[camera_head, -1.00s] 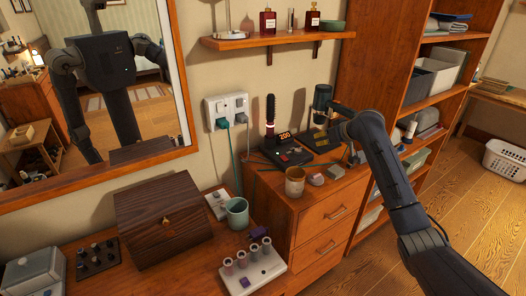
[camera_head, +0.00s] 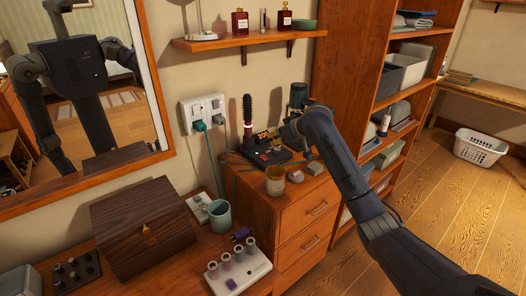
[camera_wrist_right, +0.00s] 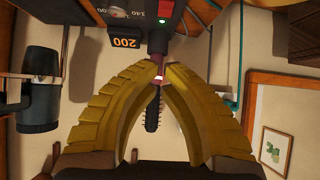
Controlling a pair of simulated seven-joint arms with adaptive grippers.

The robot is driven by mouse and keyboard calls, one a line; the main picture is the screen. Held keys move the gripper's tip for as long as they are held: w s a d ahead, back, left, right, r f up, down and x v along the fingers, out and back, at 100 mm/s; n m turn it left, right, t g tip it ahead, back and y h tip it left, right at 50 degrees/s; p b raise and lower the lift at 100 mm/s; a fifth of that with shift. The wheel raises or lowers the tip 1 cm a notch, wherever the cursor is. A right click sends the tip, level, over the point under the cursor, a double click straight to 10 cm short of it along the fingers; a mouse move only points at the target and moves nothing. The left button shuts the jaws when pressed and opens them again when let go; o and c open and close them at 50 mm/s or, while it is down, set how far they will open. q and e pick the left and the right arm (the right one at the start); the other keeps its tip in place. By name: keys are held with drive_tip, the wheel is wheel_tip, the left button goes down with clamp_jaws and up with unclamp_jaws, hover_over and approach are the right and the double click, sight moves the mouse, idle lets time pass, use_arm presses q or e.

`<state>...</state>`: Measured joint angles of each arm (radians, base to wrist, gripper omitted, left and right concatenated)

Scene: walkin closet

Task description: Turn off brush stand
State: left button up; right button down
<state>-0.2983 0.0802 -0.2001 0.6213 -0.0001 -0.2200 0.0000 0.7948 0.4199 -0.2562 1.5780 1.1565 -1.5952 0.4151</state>
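The brush stand (camera_head: 262,153) is a dark base on the drawer cabinet, with a lit orange "200" display and a round hairbrush (camera_head: 247,112) upright in it. In the right wrist view, the stand's display (camera_wrist_right: 124,41) and a small green light (camera_wrist_right: 163,21) are lit, with the brush (camera_wrist_right: 152,115) behind the fingers. My right gripper (camera_head: 291,136) is just right of the stand, partly covering it. Its yellow fingertips (camera_wrist_right: 163,67) are drawn together, with only a sliver between them and nothing visibly held. Contact with the stand cannot be told. My left gripper is out of view.
A dark cylindrical device (camera_head: 298,94) stands behind my right gripper. A brown cup (camera_head: 275,182) sits at the cabinet's front. A wall outlet (camera_head: 205,113) with plugs and a teal cord is left of the stand. A shelf (camera_head: 250,39) with bottles hangs above.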

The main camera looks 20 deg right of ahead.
hover_over(263, 156)
drive_tip(key=f, duration=0.5)
drive_tip(key=shift+s+f, duration=0.1)
drive_tip(key=shift+s, duration=0.15)
wheel_tip(263, 156, down, 2)
drive_tip(key=shift+w+f, duration=0.2)
drive_tip(key=shift+f, duration=0.8)
drive_tip(key=shift+d, duration=0.1)
